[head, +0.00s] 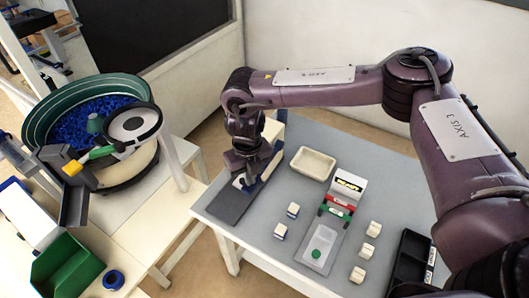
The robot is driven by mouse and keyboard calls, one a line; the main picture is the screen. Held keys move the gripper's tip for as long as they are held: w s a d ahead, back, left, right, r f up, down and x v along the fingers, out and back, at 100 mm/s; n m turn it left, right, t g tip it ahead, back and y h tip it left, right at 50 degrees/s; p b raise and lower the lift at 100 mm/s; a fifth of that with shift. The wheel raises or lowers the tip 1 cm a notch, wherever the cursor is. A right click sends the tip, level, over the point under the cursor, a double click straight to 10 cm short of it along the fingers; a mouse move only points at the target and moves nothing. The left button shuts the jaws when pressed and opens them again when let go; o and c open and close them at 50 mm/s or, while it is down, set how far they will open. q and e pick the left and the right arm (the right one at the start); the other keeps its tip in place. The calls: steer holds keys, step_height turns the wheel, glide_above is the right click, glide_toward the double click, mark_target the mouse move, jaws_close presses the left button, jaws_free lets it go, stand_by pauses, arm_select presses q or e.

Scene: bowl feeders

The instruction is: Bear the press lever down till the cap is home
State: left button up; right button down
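The press stands at the left end of the grey table, with a dark base plate (229,208) and a blue upright (281,117) partly behind my wrist. My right gripper (249,178) points down over the press, close to a white-and-blue part there. My wrist and fingers cover most of the press, so the lever, the cap and any contact with them cannot be made out. Whether the fingers are open or shut is too small to tell. My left gripper is not in view.
Several small blocks, two with blue (293,210), flank the panel. A black tray (411,259) lies at right. The bowl feeder (40,120) with blue pieces and a green bin (66,266) stand left.

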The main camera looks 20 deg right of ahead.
steer(key=shift+s+a+f, duration=0.1)
steer(key=shift+f, duration=0.65)
steer(key=shift+f+b, duration=0.35)
steer(key=shift+b, duration=0.15)
steer(key=shift+s+f, duration=0.2)
steer(key=shift+f, duration=0.1)
steer(key=shift+w+r+p, duration=0.15)
steer(key=shift+r+p, duration=0.55)
steer(key=shift+r, duration=0.3)
step_height(320, 180, up, 12)
steer(key=p, duration=0.8)
steer(key=shift+r+p, duration=0.15)
steer(key=shift+p, duration=0.2)
steer(key=shift+w, duration=0.1)
